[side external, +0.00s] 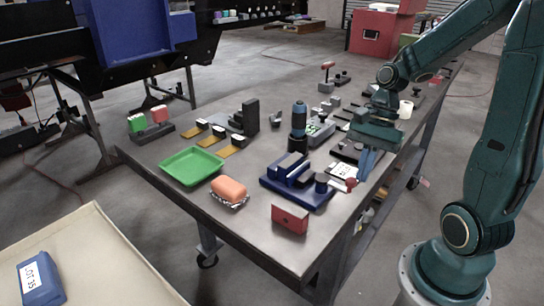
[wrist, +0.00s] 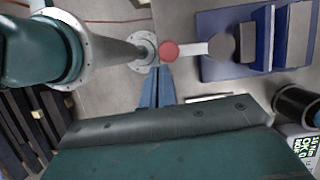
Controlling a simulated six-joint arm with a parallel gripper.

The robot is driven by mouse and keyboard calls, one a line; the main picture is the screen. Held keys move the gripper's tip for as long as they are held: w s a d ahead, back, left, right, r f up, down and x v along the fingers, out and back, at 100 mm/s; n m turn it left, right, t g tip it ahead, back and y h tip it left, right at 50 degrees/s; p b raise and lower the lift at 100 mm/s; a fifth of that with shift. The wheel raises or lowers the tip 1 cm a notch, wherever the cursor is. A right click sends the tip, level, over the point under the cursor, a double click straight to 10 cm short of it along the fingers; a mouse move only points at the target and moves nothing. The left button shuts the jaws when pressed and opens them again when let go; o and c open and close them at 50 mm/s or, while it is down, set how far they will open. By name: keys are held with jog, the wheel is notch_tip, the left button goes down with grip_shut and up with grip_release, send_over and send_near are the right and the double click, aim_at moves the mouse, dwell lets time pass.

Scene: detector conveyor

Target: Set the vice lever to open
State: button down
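The blue vice (side external: 284,188) stands near the front of the grey bench, with grey jaws. It also shows at the upper right in the wrist view (wrist: 212,72). Its lever is a pale bar (wrist: 194,49) running from a dark round pivot (wrist: 222,47) to a red knob (wrist: 169,51). In the side view the red knob (side external: 351,184) is on the vice's right. My gripper (side external: 364,178) points down close by the knob. In the wrist view its blue fingertips (wrist: 154,69) lie together, shut and empty, just beside the knob. Whether they touch it I cannot tell.
A red block (side external: 290,218), an orange sponge-like block (side external: 229,189) and a green tray (side external: 191,166) are near the vice. A dark blue-topped cylinder (side external: 298,125) stands behind it. A display device (wrist: 300,144) is at the wrist view's lower right. Bench space left of the vice is partly clear.

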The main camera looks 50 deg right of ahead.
jog(key=shift+a, duration=2.75)
jog(key=shift+s+d, duration=0.1)
jog(key=s+d+r, duration=0.5)
jog(key=r, duration=0.4)
jog(key=shift+d+r, duration=0.15)
dwell(0.4)
